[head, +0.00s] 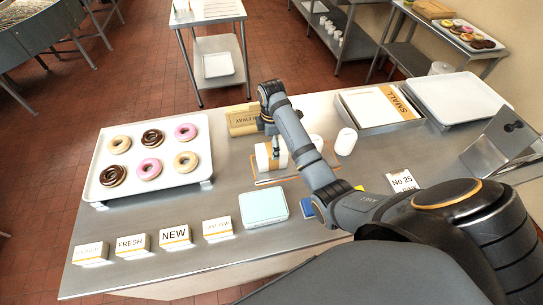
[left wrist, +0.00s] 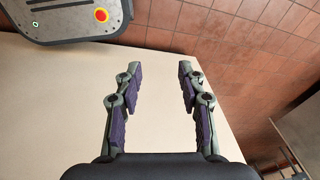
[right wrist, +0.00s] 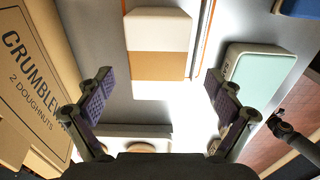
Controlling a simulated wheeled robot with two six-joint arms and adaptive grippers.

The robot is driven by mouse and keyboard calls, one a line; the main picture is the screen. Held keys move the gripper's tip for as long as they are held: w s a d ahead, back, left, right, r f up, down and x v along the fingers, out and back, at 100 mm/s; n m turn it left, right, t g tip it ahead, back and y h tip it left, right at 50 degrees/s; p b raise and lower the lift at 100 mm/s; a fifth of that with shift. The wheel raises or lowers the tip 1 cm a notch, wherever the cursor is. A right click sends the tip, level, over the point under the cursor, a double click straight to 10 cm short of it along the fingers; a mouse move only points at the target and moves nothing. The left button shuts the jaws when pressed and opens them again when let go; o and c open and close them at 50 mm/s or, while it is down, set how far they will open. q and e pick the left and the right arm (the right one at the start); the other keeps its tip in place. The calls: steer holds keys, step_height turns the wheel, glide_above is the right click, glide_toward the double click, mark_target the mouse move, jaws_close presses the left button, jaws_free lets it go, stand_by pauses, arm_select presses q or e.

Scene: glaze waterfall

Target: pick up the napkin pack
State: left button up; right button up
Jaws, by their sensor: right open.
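The napkin pack (head: 262,158) looks like a white block with a brown paper band, lying on the steel table in the head view. It also shows at the top middle of the right wrist view (right wrist: 157,30), with its brown band facing the camera. My right gripper (head: 276,148) is open above it, and the arm partly covers the pack in the head view. In the right wrist view the open fingers (right wrist: 160,92) are spread wide, with the pack beyond and between them, not gripped. My left gripper (left wrist: 158,75) is open and empty over a pale surface.
A Crumbleway doughnut box (head: 242,121) stands behind the pack, and a mint-green box (head: 263,206) in front. A doughnut tray (head: 104,190) is at left. White cylinders (head: 346,142) stand at right. Several label cards (head: 174,238) line the front edge.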

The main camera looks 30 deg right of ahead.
step_height(320, 180, down, 4)
steer(key=shift+w+r+p, duration=0.1)
steer(key=shift+p, duration=0.65)
steer(key=shift+f, duration=0.35)
steer(key=shift+r, duration=0.1)
steer(key=c, duration=1.3)
arm_select(q)
steer(key=shift+s+r, duration=0.8)
steer(key=shift+r, duration=0.2)
arm_select(e)
steer(key=shift+w, duration=0.1)
